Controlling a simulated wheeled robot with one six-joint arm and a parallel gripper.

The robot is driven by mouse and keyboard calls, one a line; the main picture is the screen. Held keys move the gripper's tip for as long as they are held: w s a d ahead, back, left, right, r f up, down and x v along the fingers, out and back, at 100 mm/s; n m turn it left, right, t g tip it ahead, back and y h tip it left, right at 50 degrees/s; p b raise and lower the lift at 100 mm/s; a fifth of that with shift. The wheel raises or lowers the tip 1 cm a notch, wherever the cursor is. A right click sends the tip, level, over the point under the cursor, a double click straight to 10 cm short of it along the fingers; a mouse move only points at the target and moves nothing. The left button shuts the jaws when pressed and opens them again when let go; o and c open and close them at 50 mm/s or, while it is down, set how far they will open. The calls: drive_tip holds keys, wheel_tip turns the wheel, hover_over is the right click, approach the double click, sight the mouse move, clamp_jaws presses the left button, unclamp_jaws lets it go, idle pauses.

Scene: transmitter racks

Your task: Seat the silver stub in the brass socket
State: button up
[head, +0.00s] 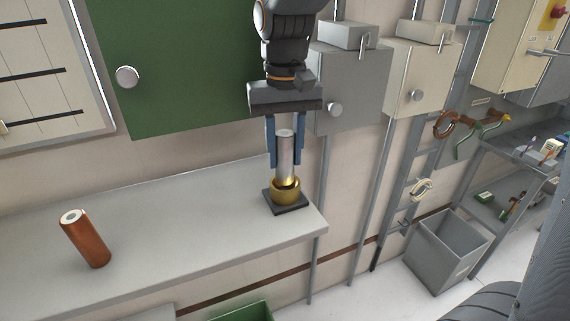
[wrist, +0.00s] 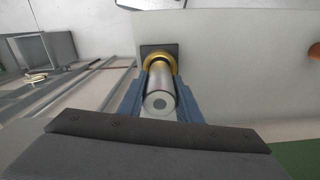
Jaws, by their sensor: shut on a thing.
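The silver stub (head: 286,158) is upright between the blue fingers of my gripper (head: 285,150), which is shut on it. The brass socket (head: 285,190) stands on a dark square base (head: 300,205) near the right end of the grey shelf. The stub's lower end is at the socket's mouth; I cannot tell how deep it goes. In the wrist view the stub (wrist: 160,92) shows its round end, with the brass ring of the socket (wrist: 158,54) beyond it and my gripper (wrist: 160,100) on both sides.
A copper-coloured cylinder (head: 86,240) stands at the left on the grey shelf (head: 170,225). A green panel (head: 180,60) and grey boxes (head: 350,85) are on the wall behind. A grey bin (head: 446,250) stands on the floor at right. The shelf between cylinder and socket is clear.

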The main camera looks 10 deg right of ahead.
sight(285, 168)
drive_tip(key=shift+f+p, duration=0.45)
drive_tip(key=shift+f, duration=1.55)
drive_tip(key=shift+f, duration=0.15)
drive_tip(key=o, duration=1.2)
wheel_tip(285, 168, up, 12)
drive_tip(key=b, duration=0.2)
drive_tip(key=shift+b, duration=0.4)
